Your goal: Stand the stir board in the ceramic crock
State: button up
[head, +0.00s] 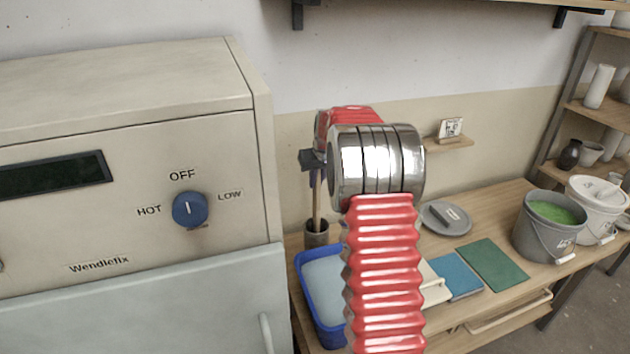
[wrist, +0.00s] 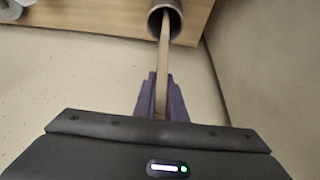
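The stir board, a long thin wooden strip (head: 317,208), hangs roughly upright below my gripper (head: 316,178) in the head view. The ceramic crock (head: 317,239) is a small dark grey cylinder at the back left of the bench. In the wrist view my gripper (wrist: 162,105) has its purple fingers closed on both sides of the stir board (wrist: 163,67). The board's far end reaches into the mouth of the crock (wrist: 154,24). Whether its tip touches the crock's bottom is hidden. My arm covers part of the bench.
A blue tub (head: 308,284) stands just in front of the crock. A beige cabinet with a dial (head: 125,170) is close on the left. A grey lid (head: 446,219), blue and green boards (head: 492,264), and a grey bucket of green glaze (head: 540,238) lie to the right.

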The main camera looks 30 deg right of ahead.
jog(key=o, duration=0.5)
jog(key=shift+o, duration=0.2)
jog(key=v, duration=1.3)
jog(key=shift+s+r, duration=0.2)
jog(key=shift+r, duration=0.1)
jog(key=shift+s+a, duration=0.1)
dwell(0.8)
